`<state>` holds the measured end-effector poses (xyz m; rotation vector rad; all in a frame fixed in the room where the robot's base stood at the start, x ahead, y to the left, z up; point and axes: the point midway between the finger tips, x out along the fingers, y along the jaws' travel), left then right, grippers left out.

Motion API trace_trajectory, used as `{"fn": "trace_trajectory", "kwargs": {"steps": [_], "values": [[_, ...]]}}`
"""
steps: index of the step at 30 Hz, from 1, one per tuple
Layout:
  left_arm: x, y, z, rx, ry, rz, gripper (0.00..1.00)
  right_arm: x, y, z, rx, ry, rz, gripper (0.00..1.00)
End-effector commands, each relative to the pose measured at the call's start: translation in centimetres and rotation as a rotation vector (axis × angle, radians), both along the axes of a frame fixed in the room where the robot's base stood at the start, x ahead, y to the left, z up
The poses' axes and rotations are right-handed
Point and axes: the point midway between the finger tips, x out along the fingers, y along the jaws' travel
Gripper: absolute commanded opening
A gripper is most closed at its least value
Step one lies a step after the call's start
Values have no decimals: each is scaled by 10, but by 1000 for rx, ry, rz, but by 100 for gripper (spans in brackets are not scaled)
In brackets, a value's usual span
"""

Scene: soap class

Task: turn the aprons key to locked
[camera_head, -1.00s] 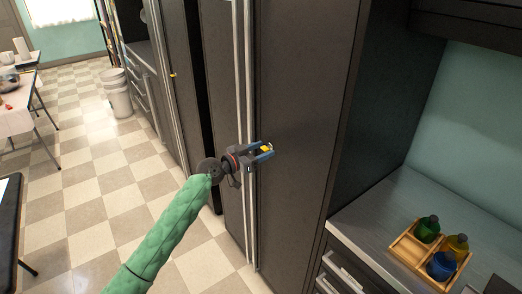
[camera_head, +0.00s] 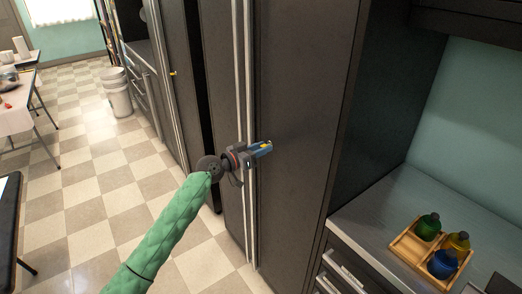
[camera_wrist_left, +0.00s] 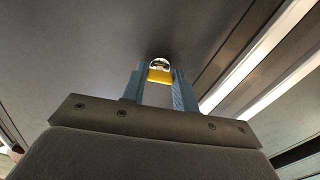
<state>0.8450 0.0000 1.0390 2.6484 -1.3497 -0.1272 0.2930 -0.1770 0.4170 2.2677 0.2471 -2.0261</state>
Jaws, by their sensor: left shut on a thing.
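A small yellow key (camera_wrist_left: 159,76) sits in a round silver lock (camera_wrist_left: 159,63) on the dark cabinet door (camera_head: 300,100). In the left wrist view my left gripper (camera_wrist_left: 159,80) has one blue finger on each side of the key and is shut on it. In the head view the left gripper (camera_head: 266,147) is at the door face, just right of the long pale handles, and its fingers hide most of the key. I cannot read any lock marking or label. My right gripper is in neither view.
Two long vertical handles (camera_head: 244,90) run close beside the gripper. Another yellow key (camera_head: 173,74) shows on a cabinet further left. A counter (camera_head: 390,215) at right holds a wooden tray (camera_head: 407,250) with three bottles. The checkered floor at left is largely clear.

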Motion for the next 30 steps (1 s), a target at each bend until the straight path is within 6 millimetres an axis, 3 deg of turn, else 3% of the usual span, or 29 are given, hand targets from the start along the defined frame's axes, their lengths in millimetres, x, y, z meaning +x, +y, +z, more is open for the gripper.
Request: {"fn": "trace_trajectory", "kwargs": {"steps": [6,16,20,23,30], "values": [[0,0,0,-117,158,0,0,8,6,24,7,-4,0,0],[1,0,2,-302,413,1,0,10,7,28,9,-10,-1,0],[1,0,2,-375,513,1,0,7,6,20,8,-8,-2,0],[1,1,2,-431,590,2,0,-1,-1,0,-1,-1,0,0],[1,0,3,-564,774,2,0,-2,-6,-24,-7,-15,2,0]]}}
